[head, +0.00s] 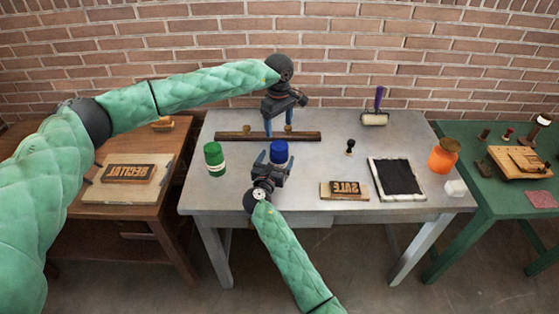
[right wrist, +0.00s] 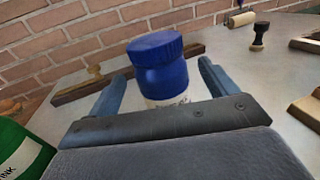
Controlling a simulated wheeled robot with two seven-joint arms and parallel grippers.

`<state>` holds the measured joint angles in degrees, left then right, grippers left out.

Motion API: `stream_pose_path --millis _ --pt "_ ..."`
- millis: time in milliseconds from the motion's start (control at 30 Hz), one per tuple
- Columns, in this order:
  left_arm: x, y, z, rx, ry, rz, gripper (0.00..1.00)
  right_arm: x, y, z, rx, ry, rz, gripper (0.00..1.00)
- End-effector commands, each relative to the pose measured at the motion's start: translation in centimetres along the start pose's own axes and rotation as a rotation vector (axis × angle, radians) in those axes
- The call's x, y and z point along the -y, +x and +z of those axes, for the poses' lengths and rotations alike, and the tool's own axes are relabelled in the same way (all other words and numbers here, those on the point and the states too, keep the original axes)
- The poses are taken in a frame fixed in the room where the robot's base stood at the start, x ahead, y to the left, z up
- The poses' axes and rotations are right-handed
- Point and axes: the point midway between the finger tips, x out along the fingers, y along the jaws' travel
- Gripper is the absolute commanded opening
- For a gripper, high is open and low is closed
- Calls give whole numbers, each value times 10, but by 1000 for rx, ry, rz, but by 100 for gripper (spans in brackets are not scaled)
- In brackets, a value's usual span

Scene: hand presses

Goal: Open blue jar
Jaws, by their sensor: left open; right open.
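The blue jar (head: 279,152) stands upright on the grey table, with its blue ridged lid on. It also shows in the right wrist view (right wrist: 161,68), where a pale label shows low on its body. My right gripper (head: 273,160) is open, its fingers on either side of the jar in the wrist view (right wrist: 160,88), with visible gaps. My left gripper (head: 278,132) is open and empty, pointing down above and behind the jar, near the dark wooden bar. Whether its fingertips touch the bar is unclear.
A green jar (head: 214,158) stands left of the blue jar. A dark wooden bar (head: 240,136) lies behind. A SALE block (head: 344,190), small stamp (head: 350,146), black ink pad (head: 396,178), brayer (head: 375,117) and orange bottle (head: 441,158) lie to the right. The table's front left is clear.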

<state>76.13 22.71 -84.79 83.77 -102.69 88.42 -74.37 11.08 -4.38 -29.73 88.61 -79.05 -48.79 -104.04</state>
Motion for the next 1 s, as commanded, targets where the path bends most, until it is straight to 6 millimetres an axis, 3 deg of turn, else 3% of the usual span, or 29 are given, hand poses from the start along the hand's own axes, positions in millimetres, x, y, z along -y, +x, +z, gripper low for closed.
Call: stream_pose_path --millis 300,733,1000 --pt "0 0 0 0 0 0 73 0 39 0 0 -1 0 85" --pt "0 0 0 0 0 0 73 0 48 0 0 1 0 85" --pt "0 0 0 0 0 0 73 0 48 0 0 0 0 34"
